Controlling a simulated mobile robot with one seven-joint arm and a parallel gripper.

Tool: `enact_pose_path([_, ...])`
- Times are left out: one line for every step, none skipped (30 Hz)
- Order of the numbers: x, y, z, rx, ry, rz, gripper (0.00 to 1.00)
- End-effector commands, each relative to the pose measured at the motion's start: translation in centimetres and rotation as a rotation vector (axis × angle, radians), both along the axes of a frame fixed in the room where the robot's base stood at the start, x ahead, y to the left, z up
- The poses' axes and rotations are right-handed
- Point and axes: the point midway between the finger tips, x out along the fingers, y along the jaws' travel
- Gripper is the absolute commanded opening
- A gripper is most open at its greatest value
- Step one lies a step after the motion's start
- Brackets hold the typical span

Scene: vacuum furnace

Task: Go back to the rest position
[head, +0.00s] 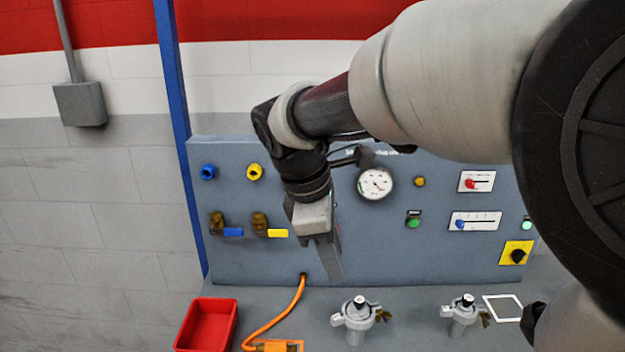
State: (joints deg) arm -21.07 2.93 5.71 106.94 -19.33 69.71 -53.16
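My gripper (322,250) hangs in front of the grey control panel (350,266), pointing down, a little above the bench. It is to the right of the yellow-handled valve (265,226) and below and left of the round gauge (375,183). Its fingers are seen edge-on and overlap, so I cannot tell whether they are open or shut. I see nothing clearly held in it. My arm comes in from the upper right and covers part of the panel.
On the bench stand a red bin (208,326), an orange cable (284,322), and two grey clamp fittings (357,318), (463,314). A white square outline (502,308) lies at the right. A blue-handled valve (220,226) and a blue post (176,100) are at the left.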

Motion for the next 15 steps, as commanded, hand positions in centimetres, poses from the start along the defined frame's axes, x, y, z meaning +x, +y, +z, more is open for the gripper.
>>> enact_pose_path([-1.6, -2.2, 2.6, 0.060, -0.059, -0.139, 0.35])
enact_pose_path([-2.6, -3.2, 3.4, 0.100, -0.093, -0.228, 0.35])
enact_pose_path([-3.9, -4.5, 4.3, 0.155, -0.137, -0.347, 0.35])
enact_pose_path([-4.9, -5.5, 4.9, 0.196, -0.170, -0.437, 0.35])
enact_pose_path([-5.9, -6.3, 5.5, 0.238, -0.200, -0.528, 0.35])
enact_pose_path([-7.2, -7.3, 6.1, 0.296, -0.242, -0.646, 0.35])
enact_pose_path([-8.1, -7.9, 6.5, 0.339, -0.271, -0.732, 0.35])
enact_pose_path([-9.0, -8.5, 6.7, 0.380, -0.297, -0.815, 0.35])
enact_pose_path([-10.1, -9.2, 7.0, 0.434, -0.331, -0.920, 0.35])
enact_pose_path([-10.8, -9.6, 7.2, 0.473, -0.354, -0.992, 0.35])
enact_pose_path([-11.5, -9.9, 7.3, 0.509, -0.373, -1.059, 0.35])
enact_pose_path([-12.3, -10.3, 7.3, 0.553, -0.397, -1.138, 0.35])
enact_pose_path([-12.8, -10.5, 7.4, 0.583, -0.412, -1.192, 0.35])
enact_pose_path([-13.2, -10.7, 7.4, 0.610, -0.424, -1.237, 0.35])
enact_pose_path([-13.6, -10.9, 7.3, 0.639, -0.438, -1.289, 0.35])
